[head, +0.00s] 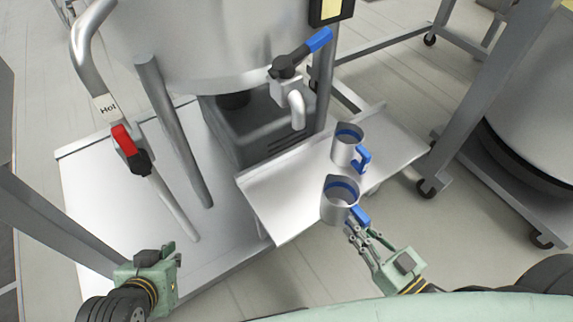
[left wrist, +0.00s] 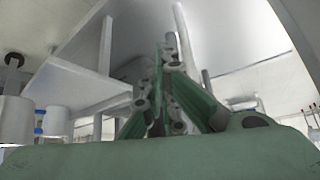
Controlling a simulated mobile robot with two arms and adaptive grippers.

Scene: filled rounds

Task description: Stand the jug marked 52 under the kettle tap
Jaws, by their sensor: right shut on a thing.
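A metal jug (head: 338,207) with a blue band and blue handle is held by my right gripper (head: 362,234), which is shut on its handle. The jug looks upright over the near right part of the metal shelf (head: 275,212); I cannot tell whether it touches. A second, similar jug (head: 347,150) stands just behind it on the shelf. No number is readable on either. The kettle tap (head: 298,112), with a blue lever (head: 318,41), hangs left of and behind the jugs. My left gripper (head: 168,250) is empty at lower left; its fingers meet in the left wrist view (left wrist: 168,48).
The large steel kettle (head: 200,40) stands behind, above a dark grey box (head: 240,135). A red-handled pipe (head: 123,141) labelled Hot is at left. A steel post (head: 173,130) rises between them. The left part of the shelf is clear.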

